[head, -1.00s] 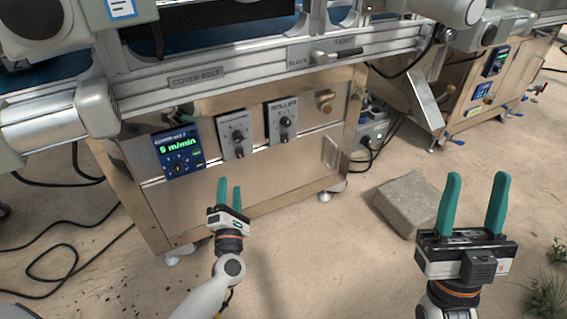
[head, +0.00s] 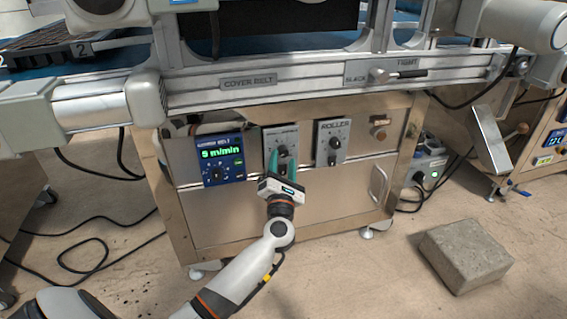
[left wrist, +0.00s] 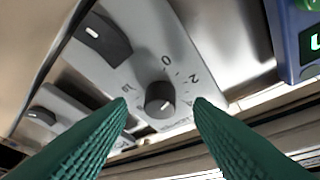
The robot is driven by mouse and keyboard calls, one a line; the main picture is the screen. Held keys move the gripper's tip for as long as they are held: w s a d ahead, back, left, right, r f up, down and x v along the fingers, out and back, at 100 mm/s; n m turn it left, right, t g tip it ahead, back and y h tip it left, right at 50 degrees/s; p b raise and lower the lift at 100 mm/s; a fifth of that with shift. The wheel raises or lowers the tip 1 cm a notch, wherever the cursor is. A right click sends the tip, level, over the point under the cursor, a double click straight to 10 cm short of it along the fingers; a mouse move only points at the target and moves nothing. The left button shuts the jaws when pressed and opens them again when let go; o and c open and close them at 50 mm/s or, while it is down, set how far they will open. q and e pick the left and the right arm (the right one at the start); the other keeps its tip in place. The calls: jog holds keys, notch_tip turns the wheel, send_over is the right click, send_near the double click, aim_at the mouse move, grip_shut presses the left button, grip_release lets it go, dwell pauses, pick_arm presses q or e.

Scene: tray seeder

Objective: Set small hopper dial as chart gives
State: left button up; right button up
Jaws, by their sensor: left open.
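The dial (left wrist: 159,97) is a round black knob on a grey plate with figures such as 0, 2 and 4 around it in the left wrist view. Its exact setting is too blurred to tell. In the head view its grey panel (head: 270,134) is partly hidden behind my left gripper (head: 279,162); I cannot read its label. My left gripper (left wrist: 160,103) is open, its teal fingers on either side of the dial, apparently not gripping it. My right gripper is out of view. No readable chart shows.
A blue cover belt display (head: 222,160) reading 9 m/min is left of the panel, and the ROLLER panel (head: 332,142) is right of it. The conveyor rail (head: 300,90) runs above. A stone block (head: 465,255) lies on the floor at right.

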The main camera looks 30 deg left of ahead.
pick_arm(q)
jog(key=shift+x, duration=0.8)
jog(key=c, duration=1)
jog(key=shift+r+p, duration=0.1)
jog(key=shift+p, duration=0.3)
